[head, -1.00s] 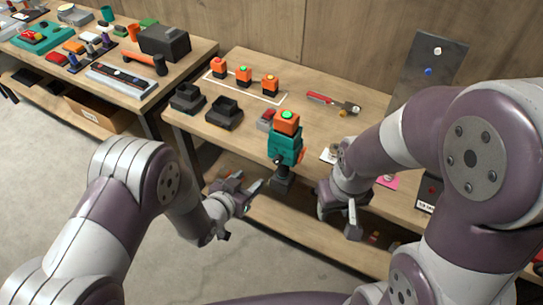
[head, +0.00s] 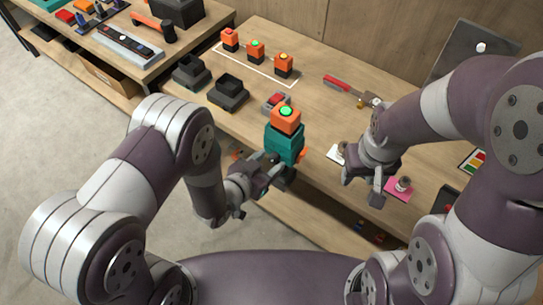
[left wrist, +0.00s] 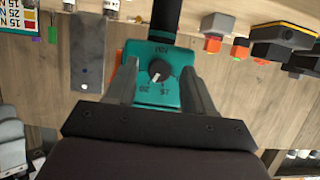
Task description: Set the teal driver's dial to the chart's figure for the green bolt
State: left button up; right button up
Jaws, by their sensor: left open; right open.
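A chart with coloured swatches and N figures (left wrist: 18,18) is partly cut off. My right gripper (head: 364,188) is open and empty.
Black holders (head: 229,94), several orange-topped blocks (head: 256,50) and a red-handled tool (head: 345,86) stand or lie farther back. A grey panel (head: 475,62) stands at right.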

pick_arm(q)
jog(key=shift+s+r, duration=0.1)
jog(key=shift+s, duration=0.05)
grip_shut()
jog(key=n+h, duration=0.1)
jog(key=n, duration=0.1)
jog(key=shift+w+a+n+g+h+b, duration=0.15)
jog(key=shift+w+n+g+h+b, duration=0.1)
jog(key=shift+n+g+h+b, duration=0.15)
jog(key=n+h, duration=0.1)
jog(key=n, duration=0.1)
jog(key=n+g+h+b, duration=0.1)
jog(key=n, duration=0.1)
jog(key=shift+a+f, duration=0.1)
jog(key=shift+f, duration=0.1)
jog(key=shift+h, duration=0.3)
dwell(0.4)
grip_release()
